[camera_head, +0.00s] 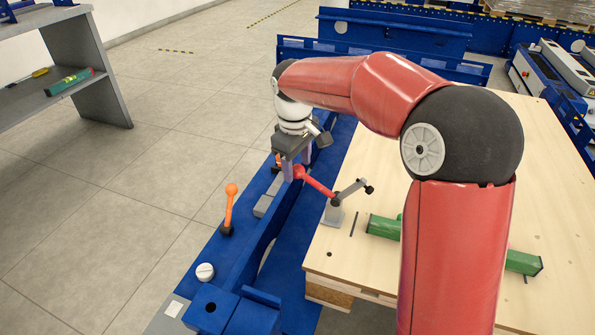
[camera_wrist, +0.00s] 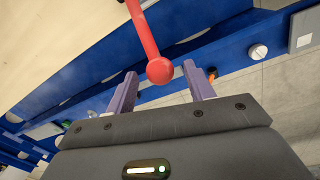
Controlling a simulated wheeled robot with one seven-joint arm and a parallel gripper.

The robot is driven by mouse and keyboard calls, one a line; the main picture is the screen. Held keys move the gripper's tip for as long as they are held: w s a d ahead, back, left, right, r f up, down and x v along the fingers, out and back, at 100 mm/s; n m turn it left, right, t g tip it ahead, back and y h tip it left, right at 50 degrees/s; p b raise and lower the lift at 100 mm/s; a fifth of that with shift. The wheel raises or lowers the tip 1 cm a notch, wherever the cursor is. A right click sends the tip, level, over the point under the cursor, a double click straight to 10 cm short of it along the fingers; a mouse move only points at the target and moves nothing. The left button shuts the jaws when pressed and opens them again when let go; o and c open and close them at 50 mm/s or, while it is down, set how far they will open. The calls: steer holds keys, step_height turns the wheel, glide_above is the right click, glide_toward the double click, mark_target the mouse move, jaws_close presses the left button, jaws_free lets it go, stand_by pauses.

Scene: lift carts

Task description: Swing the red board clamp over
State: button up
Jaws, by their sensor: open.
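The red board clamp (camera_head: 318,184) is a red lever with a ball knob at its end, on a grey bracket (camera_head: 333,213) at the near left edge of the wooden board (camera_head: 370,262). Its lever points left past the board edge, over the blue rail. My gripper (camera_head: 293,170) is by the knob in the head view. In the wrist view the red knob (camera_wrist: 160,70) appears between the two purple fingers of my open gripper (camera_wrist: 161,88), with gaps on both sides. Whether the knob lies at fingertip depth is hard to tell.
The blue frame (camera_head: 240,270) runs along the board's left side. An orange-knobbed lever (camera_head: 231,205) and a white cap (camera_head: 205,271) stand on it.

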steer(key=shift+w+f, duration=0.1)
steer(key=shift+f, duration=1.25)
steer(key=shift+d, duration=0.1)
jaws_close()
